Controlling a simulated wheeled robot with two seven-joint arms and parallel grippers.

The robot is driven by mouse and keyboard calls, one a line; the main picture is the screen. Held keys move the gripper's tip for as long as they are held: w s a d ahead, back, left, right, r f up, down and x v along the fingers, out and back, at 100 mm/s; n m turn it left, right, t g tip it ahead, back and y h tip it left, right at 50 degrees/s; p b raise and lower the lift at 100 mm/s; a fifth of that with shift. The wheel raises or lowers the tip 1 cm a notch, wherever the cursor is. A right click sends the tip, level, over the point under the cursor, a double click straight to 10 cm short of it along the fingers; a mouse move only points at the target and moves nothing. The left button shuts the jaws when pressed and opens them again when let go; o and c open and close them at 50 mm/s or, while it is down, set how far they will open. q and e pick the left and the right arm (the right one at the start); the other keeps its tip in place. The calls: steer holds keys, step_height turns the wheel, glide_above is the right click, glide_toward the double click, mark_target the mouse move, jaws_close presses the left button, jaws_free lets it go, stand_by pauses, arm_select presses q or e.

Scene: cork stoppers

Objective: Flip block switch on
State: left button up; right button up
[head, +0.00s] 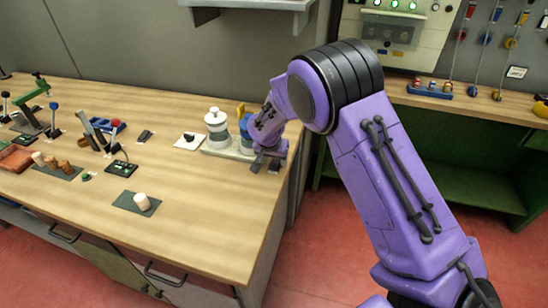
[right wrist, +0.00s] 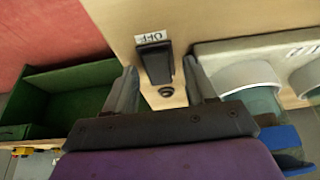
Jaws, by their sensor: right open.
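In the right wrist view a black block switch (right wrist: 157,64) sits on the light wood tabletop. An "OFF" label (right wrist: 151,38) is beside one end of it, and a small dark round part is beside the other end. My right gripper (right wrist: 159,70) is open, with one finger on each side of the switch and nothing held. I cannot tell whether the fingers touch it. In the head view my right gripper (head: 268,160) is low at the right end of the bench and hides the switch. My left gripper is not in view.
A pale tray (head: 222,153) with a white container (head: 216,130) and a blue one (head: 245,132) stands close beside my right gripper; its edge shows in the right wrist view (right wrist: 215,50). Levers and corks occupy the bench's left. The bench's front middle (head: 205,210) is clear.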

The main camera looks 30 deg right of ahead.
steer(key=shift+s+r, duration=0.1)
steer(key=shift+s, duration=0.05)
jaws_close()
steer(key=y+p, duration=0.1)
steer(key=p, duration=0.2)
steer(key=r+g+y+p, duration=0.1)
steer(key=p, duration=0.2)
steer(key=shift+w+d+g+p, duration=0.3)
steer(key=shift+d+p, duration=0.05)
steer(key=shift+w+d+f+g+y+p, duration=0.15)
steer(key=shift+f+g+y+p, duration=0.2)
steer(key=shift+g+y, duration=0.3)
steer(key=shift+f, duration=0.1)
jaws_free()
